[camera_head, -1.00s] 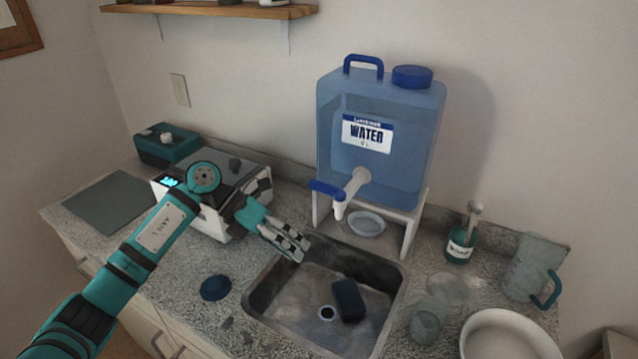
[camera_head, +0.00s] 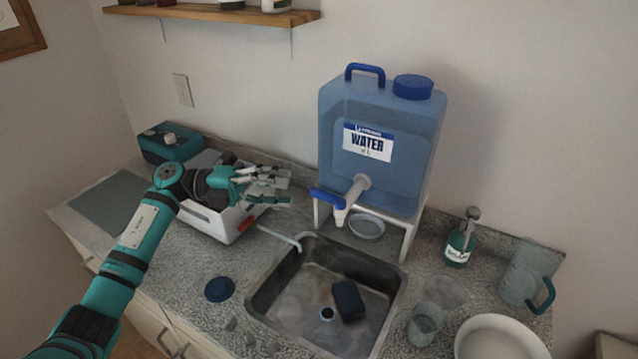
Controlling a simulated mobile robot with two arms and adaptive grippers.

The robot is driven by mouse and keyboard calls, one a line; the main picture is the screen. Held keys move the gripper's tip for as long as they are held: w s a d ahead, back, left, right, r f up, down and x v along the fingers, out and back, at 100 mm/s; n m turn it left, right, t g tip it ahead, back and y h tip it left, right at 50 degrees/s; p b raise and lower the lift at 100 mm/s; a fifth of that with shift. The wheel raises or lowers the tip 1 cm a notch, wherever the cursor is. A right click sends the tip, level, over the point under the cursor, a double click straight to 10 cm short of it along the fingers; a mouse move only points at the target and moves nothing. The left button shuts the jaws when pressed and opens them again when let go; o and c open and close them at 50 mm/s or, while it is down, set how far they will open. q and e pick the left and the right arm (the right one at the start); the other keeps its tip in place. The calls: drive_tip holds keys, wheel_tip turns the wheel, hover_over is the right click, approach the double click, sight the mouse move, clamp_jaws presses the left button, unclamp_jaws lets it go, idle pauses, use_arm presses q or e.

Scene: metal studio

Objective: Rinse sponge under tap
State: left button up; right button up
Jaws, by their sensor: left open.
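A dark blue sponge-like block (camera_head: 348,300) lies on the floor of the metal sink (camera_head: 300,305), beside the drain. A blue water container (camera_head: 382,140) on a white stand holds a white tap (camera_head: 350,196) with a blue lever (camera_head: 327,198). The tap points down near the back edge of the sink. My left gripper (camera_head: 284,188) is open and empty. It is above the counter, to the left of the tap and lever and apart from them. My right gripper is not in view.
A white box-like device (camera_head: 224,222) stands behind my left arm. A small dish (camera_head: 367,228) sits under the stand. A soap bottle (camera_head: 460,243), a jug (camera_head: 527,272), a glass (camera_head: 425,325) and a white bowl (camera_head: 500,338) crowd the right side. A blue disc (camera_head: 219,289) lies left of the sink.

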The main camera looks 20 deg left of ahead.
sight(319, 190)
use_arm(q)
drive_tip(key=d+p, duration=0.1)
drive_tip(key=d, duration=0.2)
drive_tip(key=w+d+p, duration=0.1)
drive_tip(key=d, duration=0.2)
drive_tip(key=shift+w+d+r, duration=0.1)
drive_tip(key=shift+d, duration=0.1)
drive_tip(key=shift+w+d, duration=0.15)
drive_tip(key=shift+d, duration=0.55)
drive_tip(key=shift+c, duration=0.2)
clamp_jaws()
